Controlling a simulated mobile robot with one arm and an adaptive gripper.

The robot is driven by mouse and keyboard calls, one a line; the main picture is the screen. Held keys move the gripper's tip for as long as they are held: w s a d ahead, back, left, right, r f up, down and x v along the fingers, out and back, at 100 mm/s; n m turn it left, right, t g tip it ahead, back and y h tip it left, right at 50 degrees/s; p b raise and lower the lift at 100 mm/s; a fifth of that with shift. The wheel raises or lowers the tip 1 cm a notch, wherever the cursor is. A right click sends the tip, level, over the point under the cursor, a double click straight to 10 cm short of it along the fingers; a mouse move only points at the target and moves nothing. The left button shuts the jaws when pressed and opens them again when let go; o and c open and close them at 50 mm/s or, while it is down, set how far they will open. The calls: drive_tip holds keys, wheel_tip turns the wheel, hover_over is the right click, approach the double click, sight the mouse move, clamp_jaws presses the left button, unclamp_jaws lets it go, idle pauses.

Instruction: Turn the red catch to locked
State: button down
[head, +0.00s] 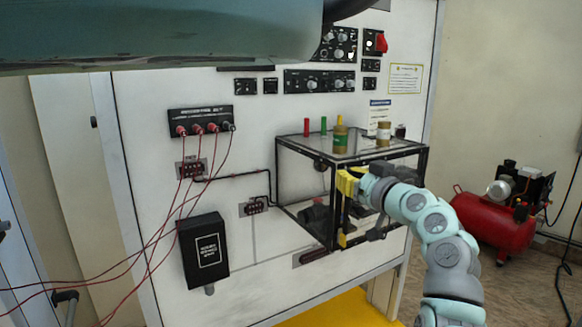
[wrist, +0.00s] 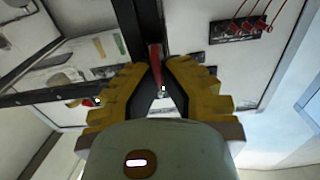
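A slim red bar (wrist: 155,55), which looks like the red catch, stands by a dark frame post of the clear-walled case (head: 281,168). In the wrist view it shows in the narrow gap between my gripper's (wrist: 157,72) yellow fingertips, with a small silvery piece at its lower end. I cannot tell whether the fingers touch or pinch it. In the head view my gripper (head: 348,184) is at the case's front, and the catch is hidden there. A second yellow patch shows lower on the front; I cannot tell whether it is a reflection. The catch's locked mark is not visible.
A bottle (head: 340,138) and a jar (head: 383,133) stand on the case's top. Red cables hang from a socket strip (head: 201,120) at left, above a black box (head: 203,251). A red compressor (head: 496,225) is on the floor at right.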

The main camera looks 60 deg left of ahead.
drive_tip(key=shift+f, duration=0.1)
drive_tip(key=shift+w+d+f+m+p, duration=0.1)
drive_tip(key=shift+w+f+m+p, duration=0.15)
drive_tip(key=shift+m, duration=2.75)
drive_tip(key=shift+w+a+f+m+p, duration=0.1)
drive_tip(key=shift+w+f+m, duration=0.3)
drive_tip(key=shift+m, duration=2.6)
drive_tip(key=shift+w+d+f+m+p, duration=0.1)
drive_tip(key=shift+w+f+m+p, duration=0.15)
drive_tip(key=shift+m, duration=2.75)
drive_tip(key=c, duration=1.1)
unclamp_jaws()
drive_tip(key=shift+d, duration=0.1)
drive_tip(key=shift+s+d, duration=0.15)
drive_tip(key=shift+d, duration=1.8)
drive_tip(key=shift+s+d, duration=0.15)
drive_tip(key=shift+d, duration=1.8)
drive_tip(key=shift+s+d, duration=0.15)
drive_tip(key=shift+d, duration=1.8)
